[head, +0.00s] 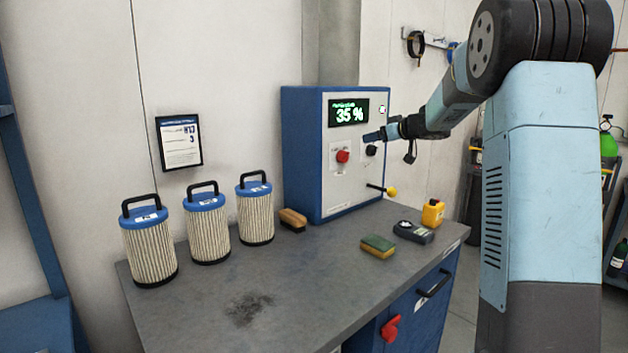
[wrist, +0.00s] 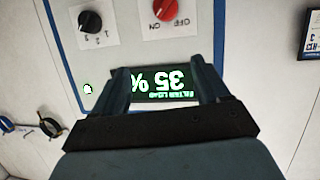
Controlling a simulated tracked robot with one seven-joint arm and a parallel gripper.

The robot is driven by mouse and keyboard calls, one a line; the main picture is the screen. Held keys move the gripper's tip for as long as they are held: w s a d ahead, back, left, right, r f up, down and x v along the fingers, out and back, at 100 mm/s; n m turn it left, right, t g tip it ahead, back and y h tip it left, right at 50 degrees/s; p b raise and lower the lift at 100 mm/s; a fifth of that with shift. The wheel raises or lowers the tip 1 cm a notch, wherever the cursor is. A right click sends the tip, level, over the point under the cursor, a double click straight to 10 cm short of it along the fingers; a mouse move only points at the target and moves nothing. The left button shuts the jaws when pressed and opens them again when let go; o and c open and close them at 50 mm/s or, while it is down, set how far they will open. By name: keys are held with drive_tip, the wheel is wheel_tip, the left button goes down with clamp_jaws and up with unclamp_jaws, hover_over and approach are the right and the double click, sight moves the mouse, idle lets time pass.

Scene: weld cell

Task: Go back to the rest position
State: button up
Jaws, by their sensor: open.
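My gripper (head: 374,136) is raised in front of the panel of the blue and white control cabinet (head: 300,160), near the black knob (head: 371,151). In the wrist view my gripper (wrist: 163,76) is open, with nothing between its fingers. The green display (wrist: 165,84) shows upside down behind the fingers and reads 35 %. The red knob (wrist: 167,9) with ON and OFF marks and the black knob (wrist: 90,21) with numbers lie beyond the fingertips, apart from them. I cannot tell the exact gap to the panel.
Three filter cartridges (head: 205,228) with blue caps stand on the grey bench (head: 200,310). A brush (head: 292,220), a sponge (head: 378,246), a dark meter (head: 413,231) and a yellow item (head: 433,213) lie right of them. A yellow-tipped lever (head: 390,192) sticks out of the cabinet.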

drive_tip(key=s+d+r+m+t+h, duration=0.1)
drive_tip(key=s+r+m+h, duration=0.3)
drive_tip(key=s, duration=0.6)
drive_tip(key=s+d+r+m+h, duration=0.15)
drive_tip(key=s+r+h, duration=0.3)
drive_tip(key=s, duration=0.45)
drive_tip(key=s+a+f+g, duration=0.2)
drive_tip(key=s+f, duration=0.4)
drive_tip(key=s, duration=0.5)
drive_tip(key=s+a+f+g+y, duration=0.1)
drive_tip(key=s+a+f+g, duration=0.2)
drive_tip(key=s+f, duration=0.3)
drive_tip(key=s+a+f+g, duration=0.3)
drive_tip(key=s+a+f, duration=0.1)
drive_tip(key=s, duration=1.2)
drive_tip(key=shift+s+f+m+y, duration=0.15)
drive_tip(key=shift+f+m+y, duration=0.25)
drive_tip(key=shift+f, duration=0.5)
